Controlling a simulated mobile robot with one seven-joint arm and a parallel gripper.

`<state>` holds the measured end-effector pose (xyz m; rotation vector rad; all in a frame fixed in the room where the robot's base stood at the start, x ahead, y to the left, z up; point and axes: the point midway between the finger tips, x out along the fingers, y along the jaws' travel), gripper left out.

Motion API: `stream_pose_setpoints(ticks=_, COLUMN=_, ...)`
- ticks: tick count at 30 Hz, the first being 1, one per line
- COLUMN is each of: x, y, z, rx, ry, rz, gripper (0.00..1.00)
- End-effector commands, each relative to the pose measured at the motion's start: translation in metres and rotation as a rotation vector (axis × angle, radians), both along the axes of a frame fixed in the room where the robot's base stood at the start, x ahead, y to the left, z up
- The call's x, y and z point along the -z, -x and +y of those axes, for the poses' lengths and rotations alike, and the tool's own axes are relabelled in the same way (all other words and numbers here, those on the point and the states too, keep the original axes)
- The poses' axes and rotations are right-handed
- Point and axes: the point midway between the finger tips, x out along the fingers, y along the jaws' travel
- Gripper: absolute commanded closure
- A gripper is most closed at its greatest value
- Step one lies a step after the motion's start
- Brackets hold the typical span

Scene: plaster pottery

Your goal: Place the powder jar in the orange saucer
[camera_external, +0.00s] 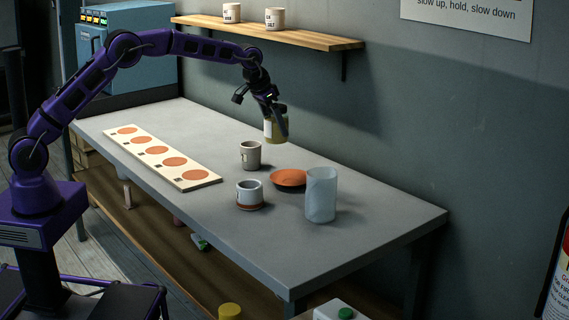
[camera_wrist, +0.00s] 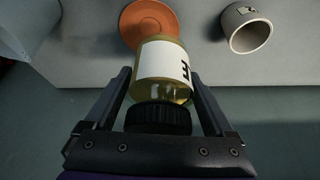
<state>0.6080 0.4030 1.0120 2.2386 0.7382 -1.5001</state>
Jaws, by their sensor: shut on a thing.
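My gripper (camera_external: 273,112) is shut on the powder jar (camera_external: 275,130), a yellowish jar with a white label, held in the air above the table. In the wrist view, the jar (camera_wrist: 162,68) sits between my two fingers, its black lid toward my wrist. The orange saucer (camera_external: 288,177) lies on the grey table below and to the right of the jar in the external view, and it looks empty. It also shows in the wrist view (camera_wrist: 143,17), beyond the jar and partly hidden by it. The jar is apart from the saucer.
A tall translucent cylinder (camera_external: 321,195) stands right beside the saucer. A grey cup (camera_external: 250,155) and a white cup with a brown band (camera_external: 249,195) stand to its left. A long board with orange discs (camera_external: 190,178) lies at left. A wall shelf (camera_external: 310,38) holds two cups.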

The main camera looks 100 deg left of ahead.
Motion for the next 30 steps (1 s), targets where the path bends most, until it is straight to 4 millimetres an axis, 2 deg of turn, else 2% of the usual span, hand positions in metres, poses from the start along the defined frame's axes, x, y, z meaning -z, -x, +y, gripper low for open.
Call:
stream_pose_setpoints(ticks=6, x=0.034, y=-0.001, z=0.001, rx=0.011, ry=-0.001, rz=-0.004, gripper=1.00)
stream_pose_setpoints(ticks=14, x=0.055, y=-0.001, z=0.001, rx=0.010, ry=0.000, rz=-0.005, gripper=1.00)
stream_pose_setpoints(ticks=21, x=0.092, y=-0.001, z=0.001, rx=0.008, ry=-0.001, rz=-0.004, gripper=1.00)
stream_pose_setpoints(ticks=30, x=0.095, y=-0.001, z=0.001, rx=0.008, ry=-0.001, rz=-0.007, gripper=1.00)
